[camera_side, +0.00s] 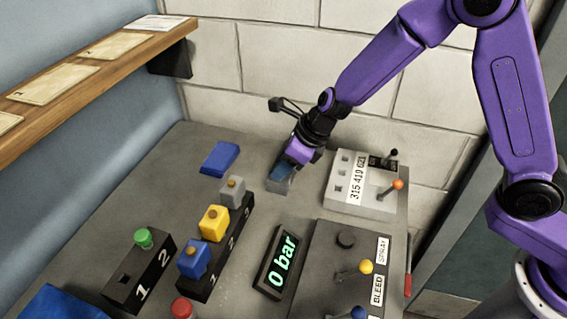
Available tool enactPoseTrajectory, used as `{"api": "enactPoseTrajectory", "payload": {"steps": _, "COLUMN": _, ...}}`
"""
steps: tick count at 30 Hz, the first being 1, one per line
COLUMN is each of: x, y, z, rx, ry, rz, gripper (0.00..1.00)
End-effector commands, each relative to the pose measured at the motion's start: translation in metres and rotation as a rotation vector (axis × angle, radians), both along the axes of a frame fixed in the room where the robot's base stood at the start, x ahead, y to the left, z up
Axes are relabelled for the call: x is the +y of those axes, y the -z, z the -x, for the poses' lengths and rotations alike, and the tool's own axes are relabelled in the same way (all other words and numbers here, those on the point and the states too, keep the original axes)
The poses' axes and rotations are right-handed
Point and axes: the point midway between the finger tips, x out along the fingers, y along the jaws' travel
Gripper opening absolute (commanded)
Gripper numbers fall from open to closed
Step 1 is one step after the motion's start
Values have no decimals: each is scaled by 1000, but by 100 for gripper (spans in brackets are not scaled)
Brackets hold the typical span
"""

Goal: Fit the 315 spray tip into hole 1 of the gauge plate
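My gripper (284,176) is low over the back middle of the bench, left of the pale grey box. A small bluish-grey block (279,187) shows at its fingertips; I cannot tell whether the fingers hold it. A black block marked 1 2 3 (216,262) carries a blue, a yellow (214,222) and a grey piece (232,190). None shows a readable 315.
A black block marked 1 2 (140,277) has an open square hole and a green knob. A display reads 0 bar (279,262). A panel with SPRAY and BLEED labels (325,261) has levers. A blue pad (220,158) lies at the back left.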

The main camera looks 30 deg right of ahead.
Motion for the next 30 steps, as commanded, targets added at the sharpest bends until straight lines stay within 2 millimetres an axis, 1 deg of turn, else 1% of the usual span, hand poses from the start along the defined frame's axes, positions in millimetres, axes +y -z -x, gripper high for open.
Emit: {"api": "enactPoseTrajectory", "payload": {"steps": 30, "x": 0, "y": -14, "z": 0, "rx": -2, "ry": -1, "rz": -1, "gripper": 8}}
